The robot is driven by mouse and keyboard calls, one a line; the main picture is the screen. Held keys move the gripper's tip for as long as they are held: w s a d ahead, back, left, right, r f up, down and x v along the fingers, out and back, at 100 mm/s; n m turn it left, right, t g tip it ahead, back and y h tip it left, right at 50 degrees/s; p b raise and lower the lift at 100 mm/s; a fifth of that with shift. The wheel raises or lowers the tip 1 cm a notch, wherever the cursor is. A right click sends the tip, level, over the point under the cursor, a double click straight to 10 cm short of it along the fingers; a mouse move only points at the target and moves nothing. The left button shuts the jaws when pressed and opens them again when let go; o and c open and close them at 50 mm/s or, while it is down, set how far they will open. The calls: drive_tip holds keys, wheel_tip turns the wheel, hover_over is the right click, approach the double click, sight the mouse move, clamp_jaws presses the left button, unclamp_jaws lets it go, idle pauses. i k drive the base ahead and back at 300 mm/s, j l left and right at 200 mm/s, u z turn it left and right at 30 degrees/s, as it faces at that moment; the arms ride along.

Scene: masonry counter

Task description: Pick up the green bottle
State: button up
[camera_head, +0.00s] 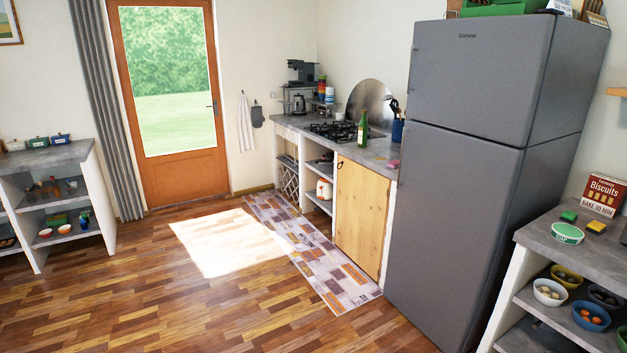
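The green bottle (363,130) stands upright on the grey counter (376,151), in the middle right of the head camera view. It has a slim neck and what looks like a small label. It stands beside the black gas hob (338,131), near the counter's front edge and above the wooden cupboard door. My gripper is not in view.
A tall grey fridge (455,180) stands right of the counter. A blue utensil pot (398,130) and a pink item (393,163) are near the bottle. A patterned rug (318,260) lies before the counter. Open wooden floor (180,300) fills the foreground.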

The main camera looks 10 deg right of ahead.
sight(362, 133)
drive_tip(key=i, duration=2.75)
drive_tip(key=i+z, duration=0.15)
drive_tip(key=i, duration=0.85)
drive_tip(key=i+j+z, duration=0.2)
drive_tip(key=i, duration=0.8)
drive_tip(key=i+j+z, duration=0.2)
drive_tip(key=i, duration=0.3)
drive_tip(key=i+j+z, duration=0.2)
drive_tip(key=i, duration=0.3)
drive_tip(key=i+j+z, duration=0.2)
drive_tip(key=i, duration=0.25)
drive_tip(key=j, duration=0.1)
